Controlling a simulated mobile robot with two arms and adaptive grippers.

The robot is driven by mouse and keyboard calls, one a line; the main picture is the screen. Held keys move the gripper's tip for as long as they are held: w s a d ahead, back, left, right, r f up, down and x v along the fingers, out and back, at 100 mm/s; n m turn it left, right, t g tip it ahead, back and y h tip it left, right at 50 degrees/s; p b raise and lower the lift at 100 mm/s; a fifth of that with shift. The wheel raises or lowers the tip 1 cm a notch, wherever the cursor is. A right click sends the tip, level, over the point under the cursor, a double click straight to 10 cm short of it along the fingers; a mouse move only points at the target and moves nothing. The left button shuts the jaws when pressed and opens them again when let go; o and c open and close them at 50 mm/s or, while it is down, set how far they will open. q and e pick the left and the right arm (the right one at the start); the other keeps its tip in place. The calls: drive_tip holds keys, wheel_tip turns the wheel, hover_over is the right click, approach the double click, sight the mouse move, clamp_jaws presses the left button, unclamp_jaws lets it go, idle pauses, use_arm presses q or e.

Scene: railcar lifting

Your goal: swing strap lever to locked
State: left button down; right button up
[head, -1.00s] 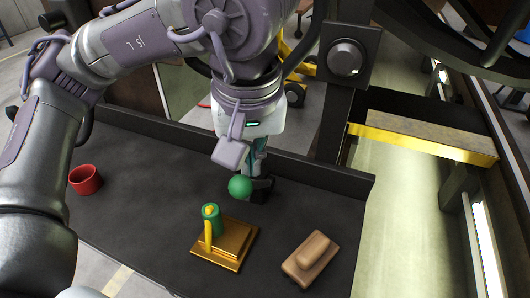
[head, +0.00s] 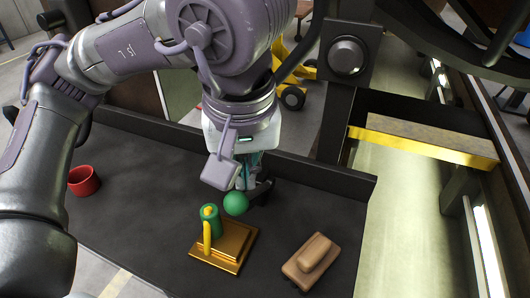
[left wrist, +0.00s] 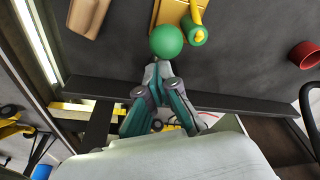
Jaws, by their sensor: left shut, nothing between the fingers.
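A green ball (head: 236,203), seemingly the knob of the strap lever, shows over the dark tabletop; what it is fixed to is mostly hidden. A dark piece (head: 263,191) is just right of it. My left gripper (head: 243,184) points down, right behind the ball, and its fingers are partly hidden by my wrist. In the left wrist view the closed fingertips (left wrist: 157,70) are at the ball's (left wrist: 166,41) near edge, touching or almost touching, with nothing held between them. My right gripper is in neither view.
A gold block (head: 226,247) with a green cylinder (head: 210,217) and yellow handle stands just in front of the ball. A wooden block (head: 310,262) lies at right, a red cup (head: 83,180) at left. A raised dark rim (head: 330,177) runs along the tabletop's back.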

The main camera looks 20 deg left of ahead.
sight(238, 195)
use_arm(q)
drive_tip(key=shift+s+f+b, duration=0.45)
drive_tip(key=shift+s+f, duration=0.05)
drive_tip(key=shift+s, duration=0.1)
drive_tip(key=shift+f, duration=0.1)
drive_tip(key=shift+s+f+b, duration=0.55)
drive_tip(key=shift+s+b, duration=0.05)
drive_tip(key=shift+f, duration=0.15)
drive_tip(key=shift+s+f+b, duration=0.5)
drive_tip(key=shift+f+b, duration=0.1)
drive_tip(key=shift+b, duration=0.15)
